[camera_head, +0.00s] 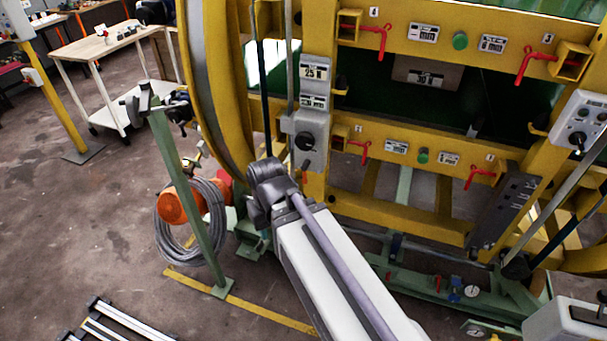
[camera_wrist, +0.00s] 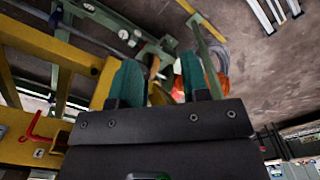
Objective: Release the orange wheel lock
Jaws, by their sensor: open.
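A rounded orange part (camera_head: 172,207) sits low beside the foot of the big yellow ring (camera_head: 212,85), partly behind a green post and a grey cable coil. I cannot tell for sure whether it is the wheel lock. In the wrist view, an orange part (camera_wrist: 224,82) shows just right of the right finger. My gripper (camera_wrist: 160,76) is open, its two teal fingers apart, with nothing held between them. Smaller reddish and yellow parts show beyond the gap. In the head view, my arm's dark wrist hides the space in front of the ring's foot, and the fingers are not clear.
The green post (camera_head: 188,185) and grey cable coil (camera_head: 212,232) stand close to the orange part. The yellow frame (camera_head: 400,208) carries red handles (camera_head: 478,176) and a grey control box (camera_head: 311,135). A workbench (camera_head: 105,42) stands back left.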

